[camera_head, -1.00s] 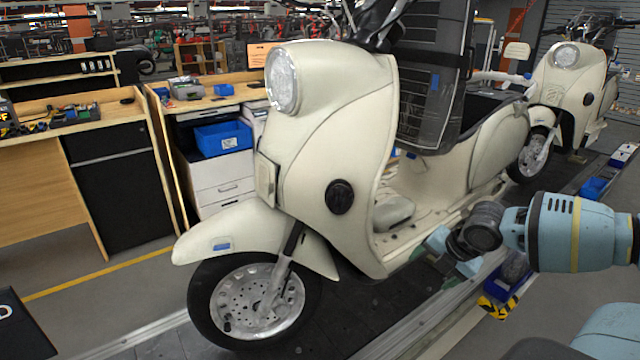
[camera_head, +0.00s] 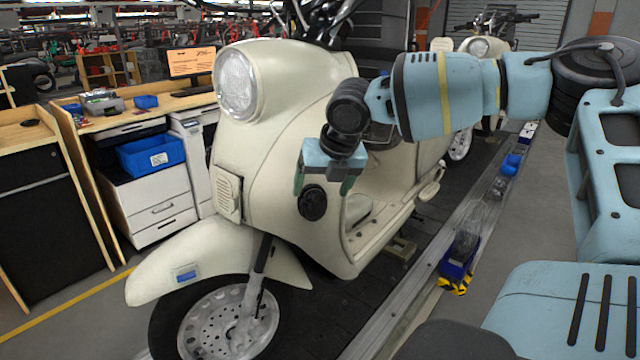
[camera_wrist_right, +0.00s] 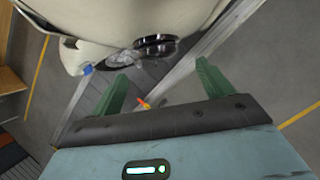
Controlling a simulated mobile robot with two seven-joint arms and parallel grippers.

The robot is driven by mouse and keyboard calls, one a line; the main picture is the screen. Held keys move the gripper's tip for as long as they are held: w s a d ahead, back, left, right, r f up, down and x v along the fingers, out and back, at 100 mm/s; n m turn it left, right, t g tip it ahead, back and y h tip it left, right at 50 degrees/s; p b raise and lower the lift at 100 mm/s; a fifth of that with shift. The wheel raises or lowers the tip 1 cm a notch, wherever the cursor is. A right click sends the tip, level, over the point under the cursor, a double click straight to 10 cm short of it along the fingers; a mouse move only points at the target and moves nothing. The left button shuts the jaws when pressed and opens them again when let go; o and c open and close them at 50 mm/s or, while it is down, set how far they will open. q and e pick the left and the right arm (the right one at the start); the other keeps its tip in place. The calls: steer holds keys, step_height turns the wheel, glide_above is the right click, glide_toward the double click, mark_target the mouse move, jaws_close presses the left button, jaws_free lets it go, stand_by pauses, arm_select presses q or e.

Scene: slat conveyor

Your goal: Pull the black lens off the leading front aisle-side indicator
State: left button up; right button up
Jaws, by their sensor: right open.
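The leading scooter (camera_head: 285,130) is cream and stands on the dark slat conveyor (camera_head: 330,300). Its round black lens (camera_head: 312,203) sits on the side of the front body, facing the aisle. In the right wrist view the lens (camera_wrist_right: 157,46) shows edge-on as a dark disc standing out from the cream body, beyond the fingertips. My right gripper (camera_head: 323,186) is open and empty, its green fingers pointing down just in front of and above the lens. In the wrist view the gripper (camera_wrist_right: 161,72) has a clear gap between its fingers. My left gripper is out of view.
A second cream scooter (camera_head: 480,47) stands farther back on the line. Workbenches with a blue tray (camera_head: 150,153) stand at the left. The grey aisle floor at right is partly free.

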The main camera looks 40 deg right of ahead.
mark_target(315, 208)
steer(key=x, duration=0.6)
steer(key=shift+w+f+b, duration=0.15)
steer(key=shift+f+b, duration=0.15)
steer(key=shift+f, duration=0.05)
steer(key=shift+w+d+f, duration=0.1)
steer(key=shift+w+f, duration=0.15)
steer(key=shift+f, duration=0.1)
steer(key=shift+c, duration=0.7)
steer(key=c, duration=0.7)
steer(key=shift+o, duration=1.2)
steer(key=c, duration=0.4)
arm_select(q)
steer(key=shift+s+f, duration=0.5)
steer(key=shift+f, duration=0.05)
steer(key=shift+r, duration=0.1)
arm_select(e)
steer(key=shift+s+a, duration=0.2)
steer(key=shift+s, duration=0.15)
